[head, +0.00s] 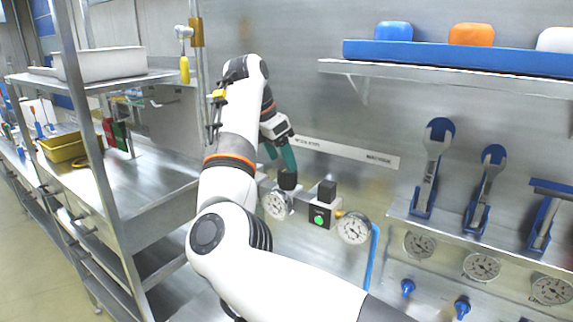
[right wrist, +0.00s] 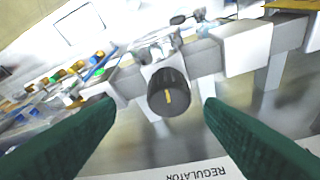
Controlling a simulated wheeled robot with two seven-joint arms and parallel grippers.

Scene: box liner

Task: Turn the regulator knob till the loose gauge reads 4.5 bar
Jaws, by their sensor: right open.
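My right gripper (head: 281,160) is open, its green fingers pointing down just above the black regulator knob (head: 287,181). In the right wrist view the knob (right wrist: 169,92), with a yellow mark on its face, lies between the two spread fingertips (right wrist: 158,106), with a gap on each side. A round white gauge (head: 277,204) is just below the knob, partly hidden by my arm. Another gauge (head: 353,228) is on a brass fitting at the right. I cannot tell which one is the loose gauge, and their readings are too small to read. My left gripper is out of view.
A block with a green light (head: 318,219) and a second black knob (head: 327,190) stand between the gauges. A blue hose (head: 374,258) hangs at the right. A lettered strip (head: 348,152) runs along the wall behind. A shelf (head: 450,67) with wrenches below is farther right.

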